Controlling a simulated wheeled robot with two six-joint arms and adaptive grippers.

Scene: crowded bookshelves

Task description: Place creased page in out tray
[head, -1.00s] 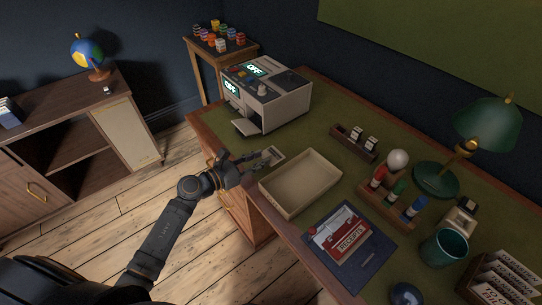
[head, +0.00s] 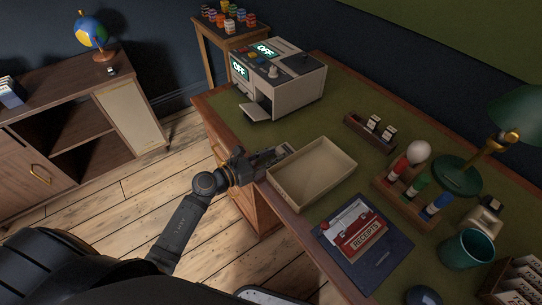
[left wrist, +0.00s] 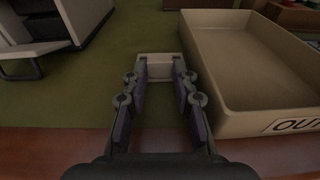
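The tan out tray (head: 322,189), an open box, sits near the desk's front edge; its "OUT" label shows in the left wrist view (left wrist: 292,124). A small pale rectangular piece (left wrist: 160,68) lies on the desk just left of the tray; I cannot tell whether it is the creased page. My left gripper (head: 268,158) is low over the desk's front edge, left of the tray. In the left wrist view its two fingers (left wrist: 160,76) are apart, with the pale piece at and just beyond their tips. No grip on it shows. My right gripper is not in view.
A grey machine (head: 278,83) reading "OFF" stands behind left. A blue folder with a red receipts item (head: 362,236) lies right of the tray. A marker rack (head: 402,200), green lamp (head: 458,174) and teal cup (head: 466,250) stand farther right.

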